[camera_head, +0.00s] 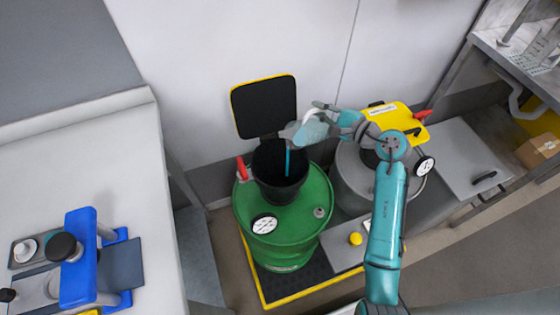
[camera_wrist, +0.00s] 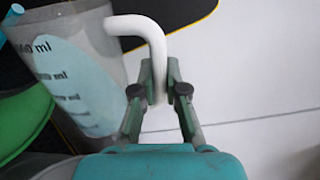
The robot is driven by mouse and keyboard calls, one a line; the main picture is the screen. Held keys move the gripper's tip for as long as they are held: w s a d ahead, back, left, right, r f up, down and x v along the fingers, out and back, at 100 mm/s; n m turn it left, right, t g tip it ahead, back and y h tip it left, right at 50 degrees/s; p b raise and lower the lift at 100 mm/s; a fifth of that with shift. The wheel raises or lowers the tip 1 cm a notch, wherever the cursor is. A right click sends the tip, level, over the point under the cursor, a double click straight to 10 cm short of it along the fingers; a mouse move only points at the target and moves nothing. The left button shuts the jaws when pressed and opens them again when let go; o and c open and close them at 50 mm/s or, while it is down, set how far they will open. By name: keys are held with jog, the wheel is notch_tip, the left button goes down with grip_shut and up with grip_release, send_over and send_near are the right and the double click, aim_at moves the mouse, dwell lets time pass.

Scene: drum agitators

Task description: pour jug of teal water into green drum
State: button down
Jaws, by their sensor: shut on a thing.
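The green drum (camera_head: 285,237) stands at the centre of the head view, with a black open-topped hopper (camera_head: 281,193) on it. The clear jug (camera_head: 311,131) is tilted over the hopper, and a thin teal stream (camera_head: 288,158) falls from it into the opening. My gripper (camera_head: 335,113) is at the jug's right side. In the wrist view my gripper (camera_wrist: 159,80) is shut on the jug's white handle (camera_wrist: 148,30). Teal water shows inside the jug (camera_wrist: 105,45) there, beside its markings. The bottom of the hopper is hidden.
The hopper's black lid (camera_head: 264,105) with yellow rim stands open against the wall. A red handle (camera_head: 242,168) and a gauge (camera_head: 264,223) sit on the drum. A grey drum (camera_head: 352,183) with a yellow lid (camera_head: 398,117) stands close on the right. A white counter (camera_head: 90,165) is at left.

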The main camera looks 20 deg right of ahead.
aim_at(308, 115)
jog(key=shift+s+a+r+n, duration=0.2)
jog(key=shift+a+r+n, duration=0.4)
jog(key=shift+r, duration=0.15)
dwell(1.0)
jog(key=shift+s+a+n+h, duration=0.25)
jog(key=shift+a+n, duration=0.1)
jog(key=shift+a, duration=0.35)
jog(key=shift+s+a+n+h, duration=0.15)
jog(key=shift+s+a+n, duration=0.15)
jog(key=shift+a, duration=0.4)
jog(key=shift+s+a+r+n, duration=0.15)
jog(key=shift+a+r+n, duration=0.15)
jog(key=shift+a+n, duration=0.2)
dwell(0.4)
